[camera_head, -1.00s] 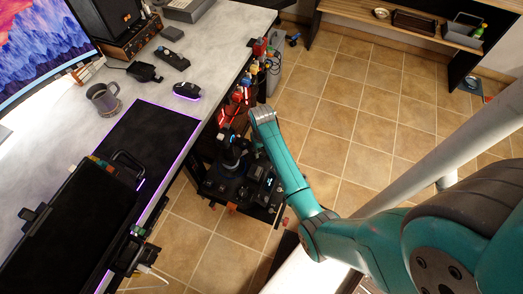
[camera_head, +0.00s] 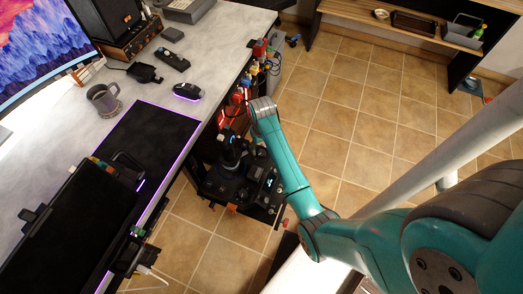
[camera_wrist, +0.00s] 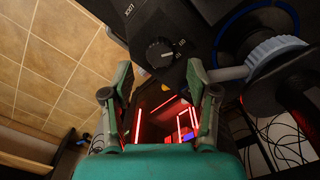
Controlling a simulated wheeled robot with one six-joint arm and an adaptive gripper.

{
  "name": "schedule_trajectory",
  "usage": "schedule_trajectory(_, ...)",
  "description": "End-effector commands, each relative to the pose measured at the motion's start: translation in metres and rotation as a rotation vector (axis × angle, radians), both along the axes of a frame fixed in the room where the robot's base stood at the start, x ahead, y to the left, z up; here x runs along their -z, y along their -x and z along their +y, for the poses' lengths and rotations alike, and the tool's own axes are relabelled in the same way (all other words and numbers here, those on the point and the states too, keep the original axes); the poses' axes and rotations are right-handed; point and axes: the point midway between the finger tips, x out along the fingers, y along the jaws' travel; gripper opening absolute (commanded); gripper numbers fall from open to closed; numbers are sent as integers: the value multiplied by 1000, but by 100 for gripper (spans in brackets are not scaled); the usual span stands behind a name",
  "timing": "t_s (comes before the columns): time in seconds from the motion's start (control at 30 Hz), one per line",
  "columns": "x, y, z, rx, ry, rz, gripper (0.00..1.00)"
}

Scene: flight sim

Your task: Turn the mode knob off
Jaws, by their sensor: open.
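The mode knob (camera_wrist: 160,53) is a round black dial with a white pointer mark, on a black control panel (camera_wrist: 150,20) in the wrist view. Small white markings sit beside it; they are too small to read surely. My gripper (camera_wrist: 161,76) is open, with its two fingers apart on either side of the knob in the picture and nothing between them. The tips look short of the knob, and I see no contact. In the head view the panel unit (camera_head: 240,185) hangs off the desk edge, below my arm; the knob and gripper tips cannot be made out there.
A blue-ringed grey part (camera_wrist: 275,50) stands close to the right finger. A joystick (camera_head: 232,148) rises from the panel unit. The desk (camera_head: 150,70) with mouse (camera_head: 187,91) and mug (camera_head: 104,99) is left. Tiled floor (camera_head: 340,120) is open to the right.

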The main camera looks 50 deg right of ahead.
Motion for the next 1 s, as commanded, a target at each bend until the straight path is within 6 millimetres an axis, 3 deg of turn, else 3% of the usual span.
schedule_trajectory(0.2, -44, -1, 0, 0, 2, -4, 59)
schedule_trajectory(0.4, -70, -1, 0, 0, 1, -2, 59)
schedule_trajectory(1.0, -79, 0, 0, 0, 0, 0, 59)
